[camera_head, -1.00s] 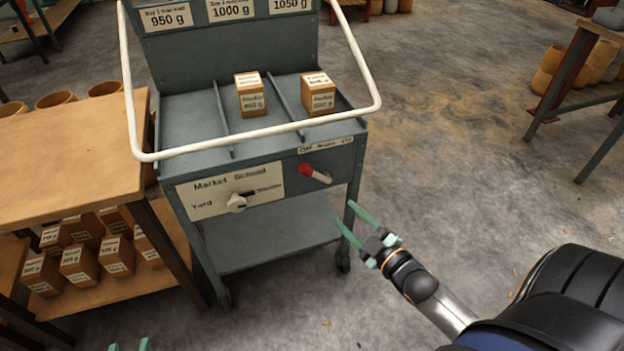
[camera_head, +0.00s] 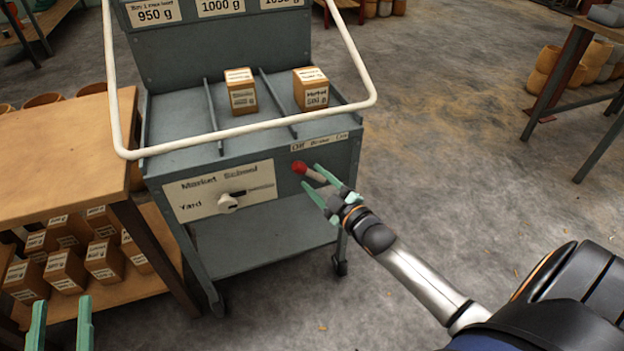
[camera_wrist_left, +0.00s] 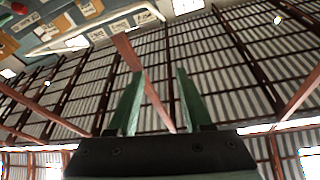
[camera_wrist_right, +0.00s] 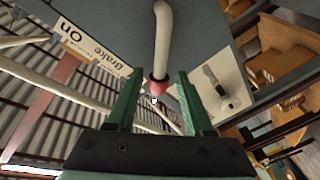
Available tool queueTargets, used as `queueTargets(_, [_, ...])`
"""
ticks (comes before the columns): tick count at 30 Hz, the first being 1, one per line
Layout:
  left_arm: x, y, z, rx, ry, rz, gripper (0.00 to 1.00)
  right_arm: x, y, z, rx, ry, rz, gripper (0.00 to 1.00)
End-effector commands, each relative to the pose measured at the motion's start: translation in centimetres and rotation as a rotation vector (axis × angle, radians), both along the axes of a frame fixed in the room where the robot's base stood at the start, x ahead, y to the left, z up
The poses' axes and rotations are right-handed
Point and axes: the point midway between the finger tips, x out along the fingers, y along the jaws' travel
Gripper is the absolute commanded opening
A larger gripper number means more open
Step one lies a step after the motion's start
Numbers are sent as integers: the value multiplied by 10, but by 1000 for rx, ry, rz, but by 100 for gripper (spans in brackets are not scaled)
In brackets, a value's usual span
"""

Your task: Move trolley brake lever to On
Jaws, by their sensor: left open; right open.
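The brake lever (camera_head: 300,168) has a red knob and a pale stem on the trolley's (camera_head: 175,250) front panel. Its knob points left, toward the Off end of the brake label (camera_head: 319,142). My right gripper (camera_head: 315,178) is open, with its fingers on either side of the lever near the knob. In the right wrist view the lever's stem and red end (camera_wrist_right: 159,87) show between the open fingers (camera_wrist_right: 158,95); contact is unclear. My left gripper (camera_head: 60,312) is open and empty at the lower left, also in the left wrist view (camera_wrist_left: 156,85).
A white selector knob (camera_head: 228,203) is on the panel left of the lever. A white rail (camera_head: 250,129) runs above it. Two boxes (camera_head: 241,92) sit on the trolley top.

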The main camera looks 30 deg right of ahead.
Motion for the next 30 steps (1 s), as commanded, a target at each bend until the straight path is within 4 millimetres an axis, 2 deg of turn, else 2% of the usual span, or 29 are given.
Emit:
queueTargets(6, [-6, -2, 22, 0, -96, -15, 50, 15, 0, -1, 0, 1, -1, 52])
queueTargets(17, [-8, -2, 26, 0, -113, -18, 50, 18, 1, 0, 0, 1, 0, 51])
queueTargets(30, [-8, -2, 26, 0, -111, -17, 50, 18, 1, 0, 0, 1, 0, 1])
